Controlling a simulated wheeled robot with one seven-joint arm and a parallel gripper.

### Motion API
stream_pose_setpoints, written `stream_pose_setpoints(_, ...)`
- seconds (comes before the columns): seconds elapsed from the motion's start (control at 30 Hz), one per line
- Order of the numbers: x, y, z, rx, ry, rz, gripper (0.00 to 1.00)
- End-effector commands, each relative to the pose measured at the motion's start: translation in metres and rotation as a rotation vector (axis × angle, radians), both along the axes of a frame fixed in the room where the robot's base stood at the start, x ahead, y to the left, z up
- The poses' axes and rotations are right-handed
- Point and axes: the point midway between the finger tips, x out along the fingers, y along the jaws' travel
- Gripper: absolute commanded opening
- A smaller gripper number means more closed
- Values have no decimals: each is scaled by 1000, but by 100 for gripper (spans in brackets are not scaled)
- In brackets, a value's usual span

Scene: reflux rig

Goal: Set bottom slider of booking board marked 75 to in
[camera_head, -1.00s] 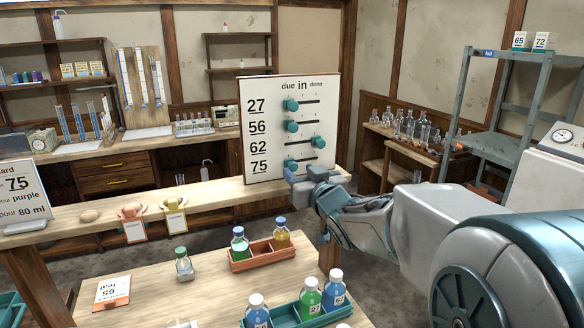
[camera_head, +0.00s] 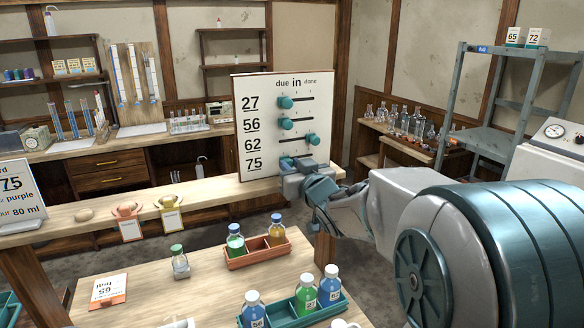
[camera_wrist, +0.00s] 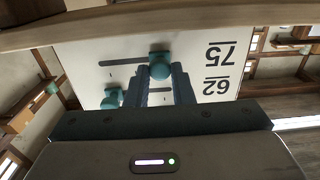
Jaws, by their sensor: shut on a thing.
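The white booking board (camera_head: 262,130) stands upright on the long wooden counter, with columns due, in and done. Its bottom slider (camera_head: 286,162), marked 75, is a teal knob at the due end of its slot, partly hidden by my gripper (camera_head: 303,166). In the wrist view the board is upside down. There the 75 slider (camera_wrist: 160,64) sits between the two fingers of my gripper (camera_wrist: 160,74), which is shut on it. The empty slot runs off to the picture's left.
Above it on the board, the 62 slider (camera_head: 312,138) is at done; the 27 slider (camera_head: 286,102) and 56 slider (camera_head: 286,124) are at due. Bottle trays (camera_head: 258,258) (camera_head: 290,317) stand on the near table. The counter left of the board is mostly clear.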

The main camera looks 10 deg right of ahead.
Motion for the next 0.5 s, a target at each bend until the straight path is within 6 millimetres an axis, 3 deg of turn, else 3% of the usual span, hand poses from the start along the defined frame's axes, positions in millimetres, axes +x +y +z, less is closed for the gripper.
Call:
stream_pose_setpoints(0.23,6,-31,1,-1,0,-4,0)
stream_pose_setpoints(0.5,7,-34,0,0,-1,-1,0)
